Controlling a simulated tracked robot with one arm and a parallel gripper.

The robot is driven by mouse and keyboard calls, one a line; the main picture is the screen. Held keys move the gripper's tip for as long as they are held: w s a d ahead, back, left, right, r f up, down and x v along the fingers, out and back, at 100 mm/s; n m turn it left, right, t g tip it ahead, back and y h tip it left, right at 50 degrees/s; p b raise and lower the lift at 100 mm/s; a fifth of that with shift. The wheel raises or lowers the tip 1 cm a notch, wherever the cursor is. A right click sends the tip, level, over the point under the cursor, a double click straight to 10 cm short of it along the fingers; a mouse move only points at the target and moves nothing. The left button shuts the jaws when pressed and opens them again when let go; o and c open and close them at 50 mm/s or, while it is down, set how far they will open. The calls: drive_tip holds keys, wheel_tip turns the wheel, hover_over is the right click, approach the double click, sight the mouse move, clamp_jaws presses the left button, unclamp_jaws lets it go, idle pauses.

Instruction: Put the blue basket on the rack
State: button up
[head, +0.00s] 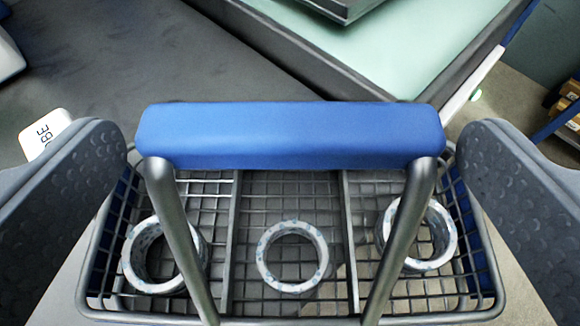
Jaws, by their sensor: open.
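The blue basket (236,293) is a wire basket with a metal frame, blue at its ends, and a thick blue handle bar (290,136) on two metal posts. It fills the lower middle of the head view. Three pale speckled rings lie in it: a left ring (133,262), a middle ring (263,262) and a right ring (447,232), each in its own section. My gripper (297,165) is open. Its two grey padded fingers stand left and right of the handle, with a gap on each side. I cannot identify a rack in this view.
A dark grey surface (130,50) lies at the upper left, with a white labelled block (44,133) near the left finger. A pale green surface with a dark edge (400,45) lies at the upper right, bearing a metal tray (342,8). Boxes (567,105) stand at the far right, above open floor.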

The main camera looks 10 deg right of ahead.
drive_tip(key=v, duration=0.7)
drive_tip(key=shift+s, duration=0.15)
